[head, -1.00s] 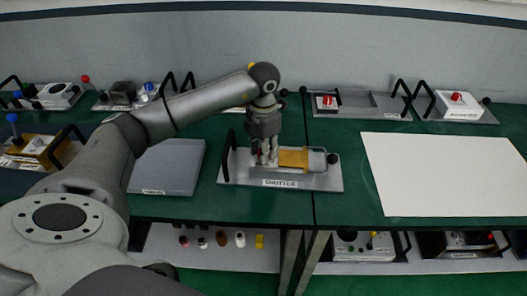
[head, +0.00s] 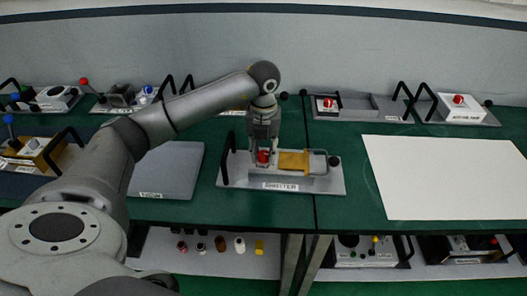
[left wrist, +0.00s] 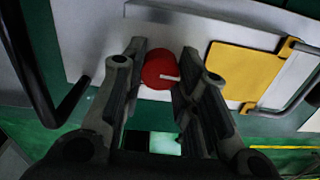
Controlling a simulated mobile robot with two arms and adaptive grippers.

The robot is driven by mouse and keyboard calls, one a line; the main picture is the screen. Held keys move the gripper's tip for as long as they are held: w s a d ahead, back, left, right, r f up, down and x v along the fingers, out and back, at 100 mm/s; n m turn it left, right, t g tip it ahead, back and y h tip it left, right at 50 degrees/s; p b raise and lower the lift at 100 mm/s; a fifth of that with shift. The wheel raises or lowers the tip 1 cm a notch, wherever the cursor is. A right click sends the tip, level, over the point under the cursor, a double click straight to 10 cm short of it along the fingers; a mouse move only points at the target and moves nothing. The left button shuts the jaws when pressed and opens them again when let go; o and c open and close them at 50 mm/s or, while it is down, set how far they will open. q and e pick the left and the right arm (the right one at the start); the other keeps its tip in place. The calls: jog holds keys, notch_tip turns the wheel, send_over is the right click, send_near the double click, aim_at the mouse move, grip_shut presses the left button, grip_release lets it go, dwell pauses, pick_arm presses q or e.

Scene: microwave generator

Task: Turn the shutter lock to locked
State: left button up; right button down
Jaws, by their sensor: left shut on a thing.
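The shutter unit is a grey plate (head: 325,183) labelled SHUTTER on the green bench, in the middle of the head view. The shutter lock is a red round knob (head: 263,156) at its left part. In the left wrist view the red knob (left wrist: 158,71) has a white line pointing right. My left gripper (head: 263,150) points down at the knob and is shut on it, with a finger on each side (left wrist: 156,80). A yellow shutter plate (head: 293,161) lies right of the knob. My right gripper is not in view.
A black handle (head: 228,158) stands at the unit's left end, close to my gripper. A grey panel (head: 168,170) lies to the left and a white sheet (head: 450,178) to the right. Other units stand along the back of the bench.

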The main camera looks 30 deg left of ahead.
aim_at(263, 154)
pick_arm(q)
jog(key=shift+n, duration=0.4)
jog(key=o, duration=1.1)
jog(key=shift+c, duration=0.2)
notch_tip(263, 154, up, 12)
